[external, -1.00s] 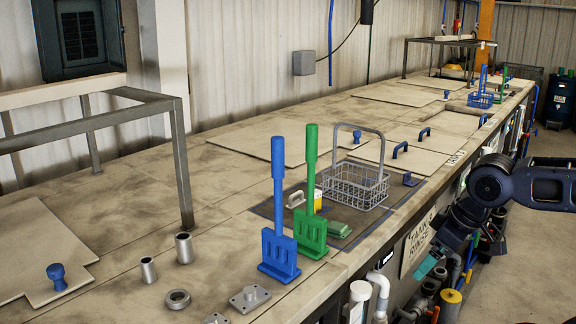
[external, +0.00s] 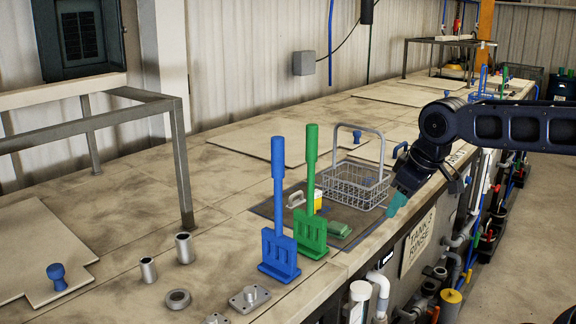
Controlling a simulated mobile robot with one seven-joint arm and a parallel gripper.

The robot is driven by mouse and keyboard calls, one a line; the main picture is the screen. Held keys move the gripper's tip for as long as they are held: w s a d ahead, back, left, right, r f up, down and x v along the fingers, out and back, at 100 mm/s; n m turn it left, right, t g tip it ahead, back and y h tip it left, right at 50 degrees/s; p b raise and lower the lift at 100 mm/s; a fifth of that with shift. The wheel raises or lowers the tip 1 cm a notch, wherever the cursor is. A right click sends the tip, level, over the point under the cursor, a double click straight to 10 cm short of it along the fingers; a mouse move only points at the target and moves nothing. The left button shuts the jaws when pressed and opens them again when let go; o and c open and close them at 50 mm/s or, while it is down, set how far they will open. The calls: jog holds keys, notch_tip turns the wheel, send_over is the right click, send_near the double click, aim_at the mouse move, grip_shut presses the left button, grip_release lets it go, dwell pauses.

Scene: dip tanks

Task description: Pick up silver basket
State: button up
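The silver basket (external: 352,188) is a wire basket with a tall arched handle. It stands upright on a dark mat (external: 342,223) on the bench top. My gripper (external: 396,204) has teal fingertips and points down just right of the basket, near the bench's front edge. It looks apart from the basket and holds nothing that I can see. The gap between the fingers cannot be made out from this angle. My arm hides part of the bench behind it.
A blue paddle (external: 278,220) and a green paddle (external: 311,200) stand left of the basket. A yellow-and-white item (external: 318,200) and a green block (external: 337,228) are close by. Metal parts (external: 183,248) lie at front left.

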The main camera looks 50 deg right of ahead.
jog(key=w+d+r, duration=0.4)
jog(key=w+d, duration=0.4)
jog(key=w, duration=0.2)
jog(key=w+d+r, duration=0.4)
jog(key=w+d, duration=0.4)
jog(key=w, duration=0.2)
jog(key=shift+y, duration=0.3)
jog(key=w+d, duration=0.2)
jog(key=d, duration=0.5)
jog(key=w+d, duration=0.3)
jog(key=d, duration=0.5)
jog(key=w+d, duration=0.3)
jog(key=d, duration=0.5)
jog(key=shift+w+r, duration=0.15)
jog(key=shift+r, duration=0.25)
jog(key=shift+w+d+f, duration=0.1)
jog(key=shift+f, duration=0.1)
jog(key=x, duration=0.9)
jog(key=shift+w+f, duration=0.25)
jog(key=shift+w, duration=0.15)
jog(key=shift+w+f, duration=0.15)
jog(key=shift+f, duration=0.15)
jog(key=shift+f, duration=0.2)
